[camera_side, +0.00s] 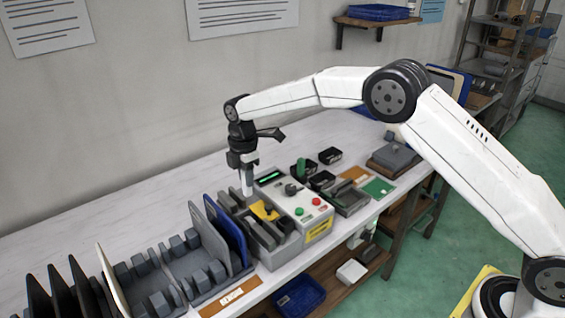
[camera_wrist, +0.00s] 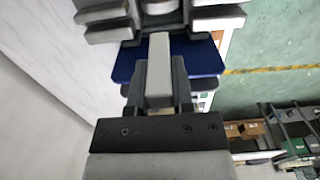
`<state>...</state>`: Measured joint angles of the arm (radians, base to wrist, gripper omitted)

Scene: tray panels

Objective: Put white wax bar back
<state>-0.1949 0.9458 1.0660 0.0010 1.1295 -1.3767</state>
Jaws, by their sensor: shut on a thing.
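My gripper (camera_side: 245,164) is shut on a white bar (camera_side: 247,184), which hangs upright below it. The wrist view shows the pale bar (camera_wrist: 159,72) between my two dark fingers. In the side view the bar is above or beside the back of the grey fixture (camera_side: 283,254) with a yellow part (camera_side: 264,211); I cannot tell whether it touches. The bar's lower end is hard to make out.
A blue panel (camera_side: 233,231) and a grey panel (camera_side: 204,236) stand upright left of the fixture, beside grey slotted racks (camera_side: 213,291). A control box (camera_side: 307,205) with red and green buttons is to the right. The back left of the bench is clear.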

